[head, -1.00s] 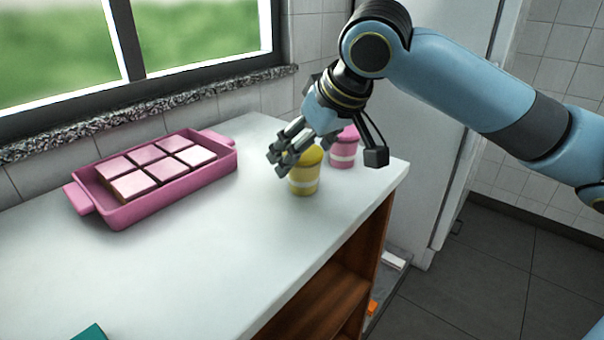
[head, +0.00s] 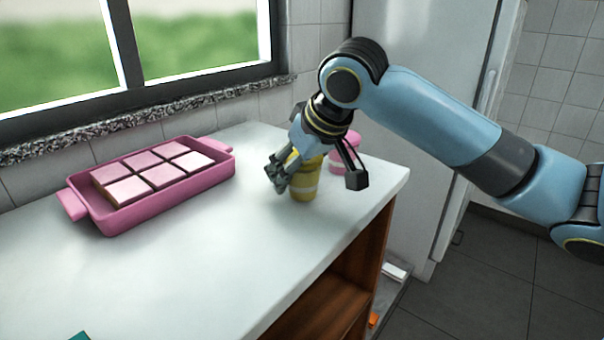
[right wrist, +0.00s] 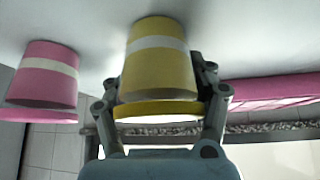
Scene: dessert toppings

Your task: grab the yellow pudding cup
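The yellow pudding cup (head: 306,186) stands upright near the right end of the white counter, with a white band around it. My right gripper (head: 316,180) is open above and around it, one finger on the cup's left side and one on its right. In the right wrist view, which is upside down, the yellow cup (right wrist: 159,68) lies between the two fingers (right wrist: 158,85). I see no clear grip on it. The gripper hides part of the cup's top in the head view. My left gripper is not in view.
A pink cup (head: 346,157) stands just behind and right of the yellow one, and shows in the right wrist view (right wrist: 43,78). A pink tray (head: 150,207) of pink-topped squares sits at left. The counter's front middle is clear. A window sill (head: 130,117) runs behind.

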